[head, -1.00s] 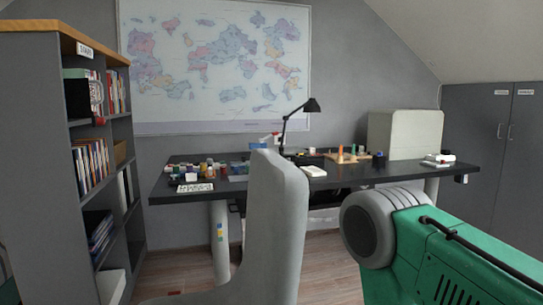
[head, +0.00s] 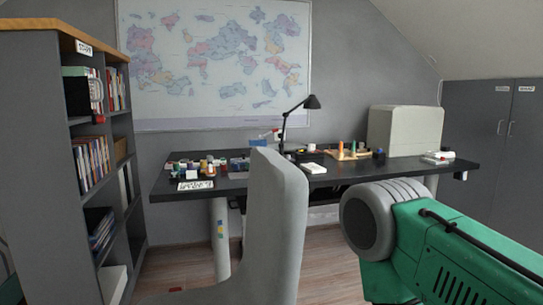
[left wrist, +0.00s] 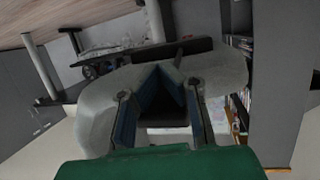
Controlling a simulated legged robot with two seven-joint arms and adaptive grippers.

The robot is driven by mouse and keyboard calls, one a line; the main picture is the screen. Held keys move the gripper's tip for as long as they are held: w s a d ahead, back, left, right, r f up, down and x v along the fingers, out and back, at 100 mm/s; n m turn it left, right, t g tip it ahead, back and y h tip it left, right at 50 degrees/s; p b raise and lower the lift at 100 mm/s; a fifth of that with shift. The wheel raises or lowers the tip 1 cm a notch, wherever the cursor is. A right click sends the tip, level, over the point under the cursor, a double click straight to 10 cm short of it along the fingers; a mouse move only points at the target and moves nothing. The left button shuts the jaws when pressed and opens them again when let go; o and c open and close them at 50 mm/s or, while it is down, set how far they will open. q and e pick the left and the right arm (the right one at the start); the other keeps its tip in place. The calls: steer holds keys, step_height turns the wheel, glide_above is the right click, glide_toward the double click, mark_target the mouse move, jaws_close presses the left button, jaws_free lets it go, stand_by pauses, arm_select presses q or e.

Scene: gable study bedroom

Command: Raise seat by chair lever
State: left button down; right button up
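The grey chair (head: 275,225) stands close in front of me in the head view, its tall back upright. Its grey shell also fills the middle of the left wrist view (left wrist: 220,72), tilted. My left gripper (left wrist: 158,68), with blue pads, reaches toward the chair there. The pads slant together toward their tips; whether the tips touch or hold anything is unclear. My left gripper is out of the head view. Only my right arm shows at the right; its gripper is out of frame.
A black desk (head: 335,178) with a lamp (head: 295,115), small jars and a pale box (head: 405,131) stands behind the chair. A bookshelf (head: 35,150) stands at the left and grey cabinets (head: 490,165) at the right. Some wooden floor (head: 330,262) is clear between chair and desk.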

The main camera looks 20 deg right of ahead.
arm_select(q)
steer(key=shift+r+p, duration=1)
steer(key=shift+r, duration=0.2)
step_height(320, 180, down, 5)
steer(key=b, duration=0.3)
steer(key=shift+r+b, duration=0.2)
steer(key=shift+b, duration=0.2)
steer(key=shift+s, duration=0.1)
steer(key=s+a+p, duration=0.2)
steer(key=s+p, duration=0.1)
steer(key=s, duration=0.6)
steer(key=shift+s, duration=0.3)
